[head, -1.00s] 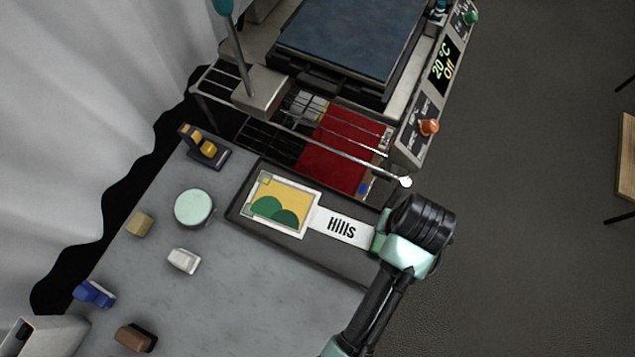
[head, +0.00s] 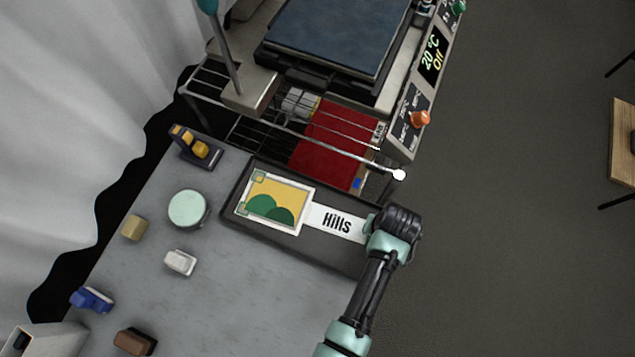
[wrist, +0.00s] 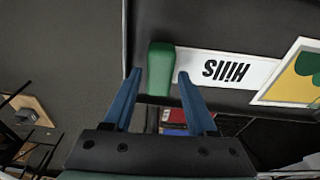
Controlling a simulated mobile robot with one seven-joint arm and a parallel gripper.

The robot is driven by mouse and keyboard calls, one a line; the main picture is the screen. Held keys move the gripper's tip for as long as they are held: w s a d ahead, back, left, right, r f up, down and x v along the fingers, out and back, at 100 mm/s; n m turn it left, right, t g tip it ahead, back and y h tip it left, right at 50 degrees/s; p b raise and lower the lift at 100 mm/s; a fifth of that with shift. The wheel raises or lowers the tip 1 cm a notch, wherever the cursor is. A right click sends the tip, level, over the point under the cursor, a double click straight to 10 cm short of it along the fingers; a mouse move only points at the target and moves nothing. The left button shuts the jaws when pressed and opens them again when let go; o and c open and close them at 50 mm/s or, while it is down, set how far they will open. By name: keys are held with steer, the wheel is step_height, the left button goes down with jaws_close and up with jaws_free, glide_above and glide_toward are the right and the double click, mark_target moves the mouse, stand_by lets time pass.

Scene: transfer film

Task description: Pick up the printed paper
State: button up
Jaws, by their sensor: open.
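The printed paper (head: 275,203), a white-bordered picture of green hills on yellow, lies flat on a dark board (head: 232,214). A white strip reading "Hills" (head: 337,222) extends from its right side. In the wrist view, part of the paper (wrist: 295,85) shows at the right edge, and the strip (wrist: 225,68) ends at a green block (wrist: 160,54). My gripper (wrist: 160,74) is open, its two blue fingers on either side of the green block's near part in that view. Contact cannot be told. In the head view my wrist hides the fingertips.
A screen-printing press with a blue platen (head: 335,38) and wire rack (head: 250,135) stands behind the board. A pale green round lid (head: 187,208), white block (head: 180,262), tan block (head: 134,228) and blue clip (head: 92,298) sit left on the grey table (head: 225,310).

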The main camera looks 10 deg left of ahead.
steer(key=shift+w+f, duration=0.1)
steer(key=shift+f, duration=0.45)
jaws_close()
